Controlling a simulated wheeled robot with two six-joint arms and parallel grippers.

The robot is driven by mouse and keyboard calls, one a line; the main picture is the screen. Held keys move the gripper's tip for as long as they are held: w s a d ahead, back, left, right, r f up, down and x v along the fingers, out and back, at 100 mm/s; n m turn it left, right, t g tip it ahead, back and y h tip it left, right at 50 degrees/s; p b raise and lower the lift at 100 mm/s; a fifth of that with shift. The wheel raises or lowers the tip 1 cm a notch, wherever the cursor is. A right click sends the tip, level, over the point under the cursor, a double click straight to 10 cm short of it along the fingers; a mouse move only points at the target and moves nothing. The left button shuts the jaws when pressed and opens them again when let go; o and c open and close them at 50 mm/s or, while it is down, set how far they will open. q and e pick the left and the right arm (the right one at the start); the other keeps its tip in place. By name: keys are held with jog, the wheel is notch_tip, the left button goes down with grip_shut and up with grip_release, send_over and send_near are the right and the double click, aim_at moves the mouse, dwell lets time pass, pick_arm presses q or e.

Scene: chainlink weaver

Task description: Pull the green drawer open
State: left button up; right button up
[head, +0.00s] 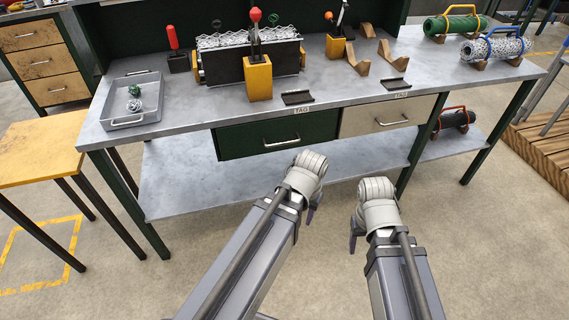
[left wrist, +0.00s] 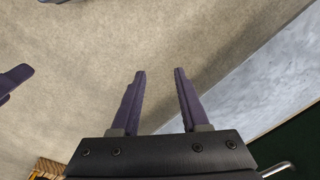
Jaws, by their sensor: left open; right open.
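The green drawer (head: 240,141) is under the workbench top, its front about level with the cream drawer beside it, so it looks shut. Its silver bar handle (head: 281,142) faces me. In the left wrist view the dark green front (left wrist: 304,152) and handle (left wrist: 277,169) show at the lower right corner. My left gripper (left wrist: 160,71) is open and empty, pointing away from the handle. In the head view it is below the drawer, mostly hidden by its own wrist. My right gripper (head: 354,243) is open, to the right and lower, clear of the bench.
The cream drawer (head: 365,119) is right of the green one. The lower shelf (head: 190,180) lies beneath. The bench top (head: 330,83) holds a grey tray (head: 121,123), a yellow-based lever (head: 258,80) and wire rolls. A yellow stool (head: 35,150) stands left. The floor in front is free.

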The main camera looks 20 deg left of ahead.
pick_arm(q)
jog(key=w+a+f+y+b, duration=0.15)
jog(key=a+f+b, duration=0.25)
jog(key=f+b, duration=0.8)
jog(key=w+a+f+t+y+b, duration=0.2)
jog(key=w+a+f+y+b, duration=0.35)
jog(key=a+b, duration=0.2)
jog(key=w+d+r+m+t+y, duration=0.2)
jog(key=w+r+t+y, duration=0.2)
jog(key=r, duration=0.6)
jog(key=w+d+r+m+t+y, duration=0.2)
jog(key=w+r+t+y, duration=0.2)
jog(key=w+r, duration=0.3)
notch_tip(320, 180, up, 4)
jog(key=shift+w+d+f+y+b, duration=0.25)
jog(key=shift+y+b, duration=0.15)
jog(key=shift+y, duration=0.1)
jog(key=shift+a, duration=0.15)
